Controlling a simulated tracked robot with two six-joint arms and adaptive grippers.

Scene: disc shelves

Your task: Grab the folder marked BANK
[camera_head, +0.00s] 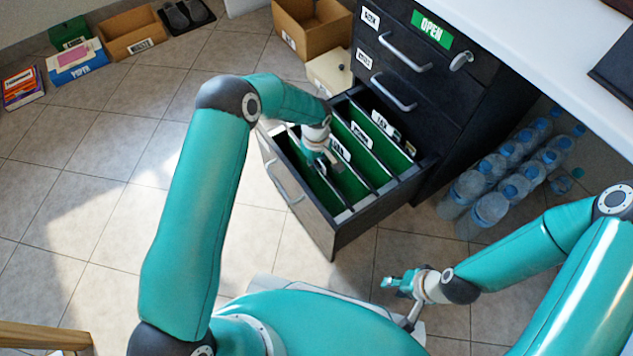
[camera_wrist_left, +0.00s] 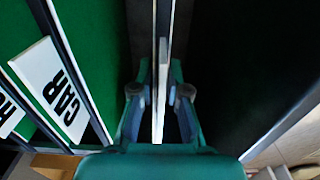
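The open drawer (camera_head: 352,235) holds several green folders with white label tabs. My left gripper (camera_head: 328,160) reaches down into its left part. In the left wrist view, its two fingers (camera_wrist_left: 160,80) stand apart on either side of a thin white upright edge (camera_wrist_left: 160,110), with narrow gaps beside it. This edge is seen end-on, so its label cannot be read. To its left is a folder tab reading CAR (camera_wrist_left: 62,90). No tab that I can read says BANK. My right gripper (camera_head: 392,281) is low in front of the drawer, away from the folders; its finger gap is unclear.
Boxes (camera_head: 310,28) stand at the back.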

